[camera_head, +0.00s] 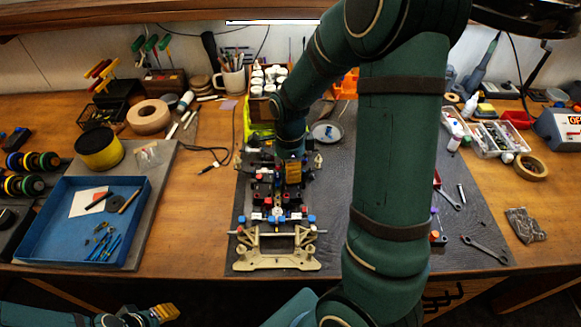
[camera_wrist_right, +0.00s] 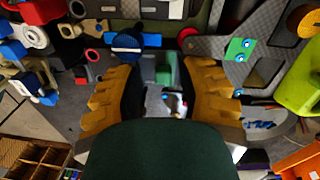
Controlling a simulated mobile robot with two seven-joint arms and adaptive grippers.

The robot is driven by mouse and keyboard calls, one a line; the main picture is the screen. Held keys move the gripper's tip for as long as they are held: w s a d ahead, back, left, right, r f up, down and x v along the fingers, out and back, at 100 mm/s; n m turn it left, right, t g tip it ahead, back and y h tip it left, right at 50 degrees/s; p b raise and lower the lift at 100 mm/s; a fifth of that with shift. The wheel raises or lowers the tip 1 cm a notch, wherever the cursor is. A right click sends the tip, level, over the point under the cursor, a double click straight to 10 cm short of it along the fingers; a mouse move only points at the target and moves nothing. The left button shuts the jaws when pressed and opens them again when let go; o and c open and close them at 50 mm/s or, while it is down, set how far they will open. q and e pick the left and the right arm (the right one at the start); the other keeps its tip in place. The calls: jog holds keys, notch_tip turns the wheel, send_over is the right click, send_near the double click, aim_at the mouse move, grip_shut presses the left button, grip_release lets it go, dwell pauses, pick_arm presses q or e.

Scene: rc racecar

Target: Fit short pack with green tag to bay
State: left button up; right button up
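The RC car chassis (camera_head: 277,215) lies on the dark mat, with its tan bumper end toward me. My right gripper (camera_head: 291,173) points down over the chassis; its yellow fingers hide what is below. In the right wrist view its two fingers (camera_wrist_right: 157,66) stand apart. A small green patch (camera_wrist_right: 165,68) shows between the fingertips, with grey and dark parts around it. I cannot tell whether it is the pack's tag or whether the fingers touch it. The bay is not clearly visible. My left gripper (camera_head: 165,312) is low at the left, away from the chassis; its opening is unclear.
A blue tray (camera_head: 140,222) with small tools stands at the left. A mug (camera_head: 231,82) of tools and a box of white bottles (camera_head: 268,80) stand at the back. Wrenches (camera_head: 485,248) lie at the right. My right arm covers much of the mat.

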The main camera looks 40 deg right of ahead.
notch_tip(320, 180, up, 12)
jog(key=shift+w+d, duration=0.2)
jog(key=shift+w, duration=0.2)
dwell(0.3)
dwell(0.7)
